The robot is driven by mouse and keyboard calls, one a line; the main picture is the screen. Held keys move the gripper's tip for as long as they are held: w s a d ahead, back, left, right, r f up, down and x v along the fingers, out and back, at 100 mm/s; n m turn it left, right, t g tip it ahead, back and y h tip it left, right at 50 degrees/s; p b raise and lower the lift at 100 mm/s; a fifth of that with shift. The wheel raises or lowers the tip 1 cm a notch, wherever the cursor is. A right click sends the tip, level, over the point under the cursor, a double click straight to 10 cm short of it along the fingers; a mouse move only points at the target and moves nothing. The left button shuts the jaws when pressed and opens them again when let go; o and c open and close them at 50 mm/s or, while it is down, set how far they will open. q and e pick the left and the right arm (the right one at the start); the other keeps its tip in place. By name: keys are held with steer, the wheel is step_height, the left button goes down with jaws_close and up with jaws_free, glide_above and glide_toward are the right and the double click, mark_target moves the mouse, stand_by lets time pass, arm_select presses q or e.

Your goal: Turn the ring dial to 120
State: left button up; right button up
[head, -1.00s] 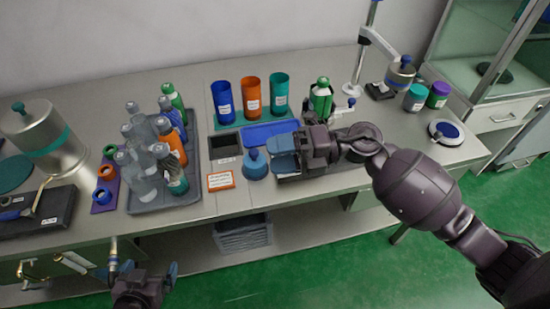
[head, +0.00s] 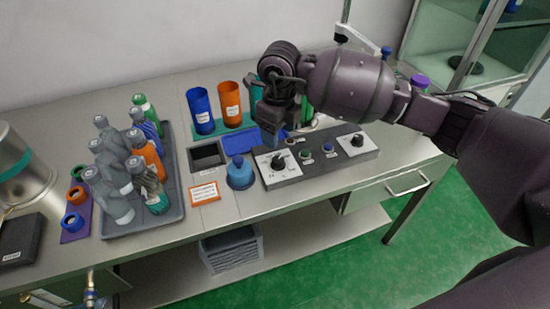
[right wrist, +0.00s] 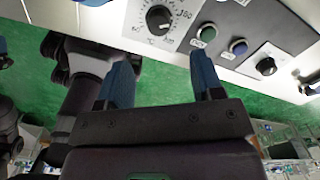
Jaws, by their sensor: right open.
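A dark control panel (head: 315,158) lies near the front of the bench. At its left end is a dial with a black knob on a white numbered plate (head: 278,163); the same dial shows in the right wrist view (right wrist: 158,20), with figures around the knob. A second dial (head: 357,141) is at the right end. I cannot tell which one is meant by the ring dial. My right gripper (head: 270,136) is above and behind the left dial, its blue fingers (right wrist: 160,85) open and empty, apart from the knob.
Green and blue buttons (head: 328,149) sit between the dials. A blue conical object (head: 239,175) stands just left of the panel, beside an orange-edged label (head: 205,193). A grey tray (head: 172,212) of bottles is farther left; blue and orange cups (head: 201,112) stand behind.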

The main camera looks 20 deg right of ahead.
mark_target(278, 159)
step_height(278, 159, down, 9)
steer(key=shift+f+b, duration=0.15)
steer(key=shift+b, duration=0.5)
steer(key=shift+c, duration=0.2)
steer(key=c, duration=0.9)
